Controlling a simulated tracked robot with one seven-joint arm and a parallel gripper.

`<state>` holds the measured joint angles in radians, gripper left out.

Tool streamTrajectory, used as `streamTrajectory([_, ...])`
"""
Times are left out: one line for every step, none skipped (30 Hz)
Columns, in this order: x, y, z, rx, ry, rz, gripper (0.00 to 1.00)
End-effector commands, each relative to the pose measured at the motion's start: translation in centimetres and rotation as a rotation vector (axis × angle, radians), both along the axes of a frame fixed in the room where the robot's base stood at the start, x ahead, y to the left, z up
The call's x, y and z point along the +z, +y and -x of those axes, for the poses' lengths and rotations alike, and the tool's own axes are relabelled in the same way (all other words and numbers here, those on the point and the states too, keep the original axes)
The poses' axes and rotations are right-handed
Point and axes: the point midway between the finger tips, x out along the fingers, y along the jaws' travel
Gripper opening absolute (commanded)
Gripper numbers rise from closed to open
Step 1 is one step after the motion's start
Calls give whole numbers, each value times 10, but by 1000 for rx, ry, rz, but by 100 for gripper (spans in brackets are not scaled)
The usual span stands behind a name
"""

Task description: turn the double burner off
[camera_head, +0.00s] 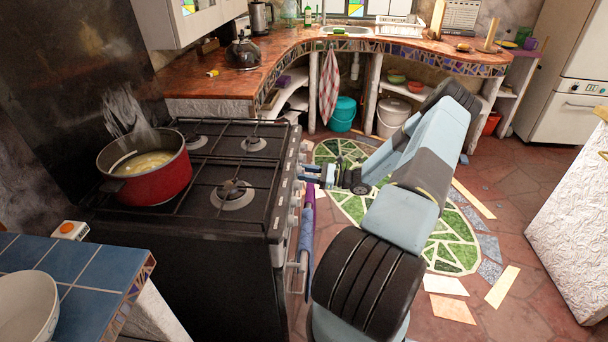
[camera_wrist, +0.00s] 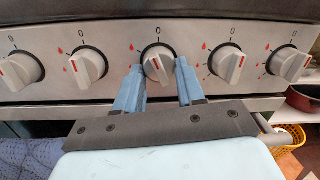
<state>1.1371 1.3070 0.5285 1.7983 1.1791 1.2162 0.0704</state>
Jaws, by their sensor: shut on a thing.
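The black stove (camera_head: 240,185) has a row of grey knobs on its front panel. The wrist view shows several of these knobs, each with a 0 mark above and red flame marks at its left. My gripper (camera_wrist: 159,72) has its two blue fingers on either side of the middle knob (camera_wrist: 158,62) and is shut on it. This knob's grip is turned a little off vertical. In the head view my gripper (camera_head: 308,173) reaches the stove front from the right. A red pot (camera_head: 150,172) steams on a left burner. I cannot tell which burner is the double one.
Other knobs stand close by, left (camera_wrist: 88,66) and right (camera_wrist: 227,63) of my fingers. A purple and blue cloth (camera_head: 306,235) hangs at the stove front below my gripper. A blue-tiled counter (camera_head: 70,262) is at the near left. Floor is open right of my arm.

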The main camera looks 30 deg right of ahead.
Motion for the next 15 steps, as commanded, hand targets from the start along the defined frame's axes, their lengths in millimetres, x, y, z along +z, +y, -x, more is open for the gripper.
streamTrajectory([1,-3,-2,-5,33,-19,8])
streamTrajectory([1,-2,-1,-5,54,-33,8])
streamTrajectory([1,-2,-1,-5,81,-52,8])
streamTrajectory([1,-2,-1,-6,101,-67,8])
streamTrajectory([1,-2,-1,-6,119,-80,8])
streamTrajectory([2,-1,-1,-6,143,-95,8])
streamTrajectory([2,-1,-1,-6,160,-107,8])
streamTrajectory([2,-1,-1,-5,176,-118,8])
streamTrajectory([2,-2,-1,-6,195,-133,8])
streamTrajectory([2,-2,-1,-7,210,-143,8])
streamTrajectory([2,-2,-1,-7,223,-152,8])
streamTrajectory([3,-2,-1,-8,240,-162,8])
streamTrajectory([3,-2,-1,-8,249,-170,8])
streamTrajectory([3,-2,-2,-8,259,-176,8])
streamTrajectory([3,-2,-2,-7,272,-185,8])
